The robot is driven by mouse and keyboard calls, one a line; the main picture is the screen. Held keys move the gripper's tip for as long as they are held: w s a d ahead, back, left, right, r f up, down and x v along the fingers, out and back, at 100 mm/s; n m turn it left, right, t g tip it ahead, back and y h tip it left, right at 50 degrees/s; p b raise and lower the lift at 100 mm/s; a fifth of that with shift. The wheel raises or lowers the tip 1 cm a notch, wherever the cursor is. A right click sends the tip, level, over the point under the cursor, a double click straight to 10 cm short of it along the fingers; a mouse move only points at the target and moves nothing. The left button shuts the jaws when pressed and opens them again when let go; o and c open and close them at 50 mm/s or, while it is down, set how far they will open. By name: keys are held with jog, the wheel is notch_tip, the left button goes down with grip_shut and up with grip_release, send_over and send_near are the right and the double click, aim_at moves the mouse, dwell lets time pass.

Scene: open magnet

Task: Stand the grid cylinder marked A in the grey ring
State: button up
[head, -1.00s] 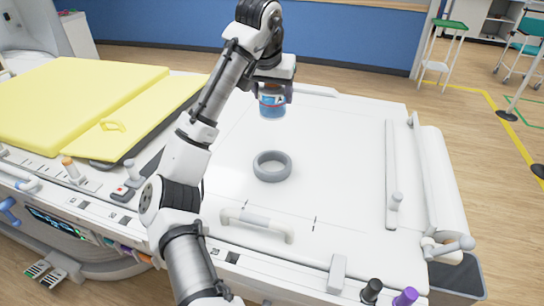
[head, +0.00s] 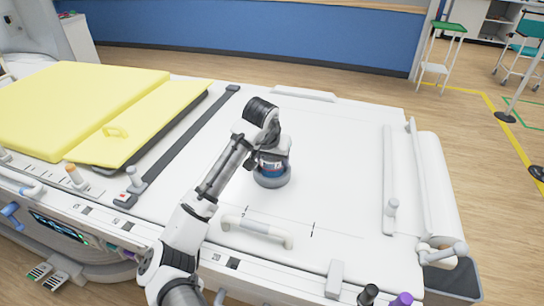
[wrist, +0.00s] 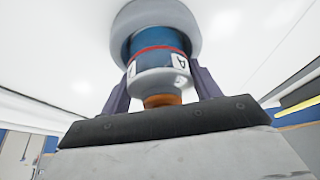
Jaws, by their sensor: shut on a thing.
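The grid cylinder marked A (wrist: 158,62) is blue and white with a red band, and its A label faces the wrist camera. My gripper (head: 272,163) is shut on it, with a finger on each side in the wrist view (wrist: 160,85). The grey ring (head: 272,181) lies on the white table top. The cylinder is upright in the head view, and its lower end is at the ring, within its outline. The ring also shows around the cylinder's far end in the wrist view (wrist: 155,15). Whether the cylinder rests on the bottom is hidden.
The white table top (head: 340,170) around the ring is mostly clear. A white handle (head: 256,231) stands in front of the ring. A yellow pad (head: 80,105) lies at the left, beside a dark strap (head: 190,140). A rail and a white roll (head: 435,190) are at the right.

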jog(key=shift+f, duration=0.15)
jog(key=shift+f, duration=0.35)
jog(key=shift+s+f, duration=0.1)
jog(key=shift+f, duration=0.05)
jog(key=o, duration=1.1)
jog(key=shift+o, duration=0.3)
jog(key=shift+r, duration=0.6)
jog(key=b+v, duration=0.2)
jog(key=v, duration=1)
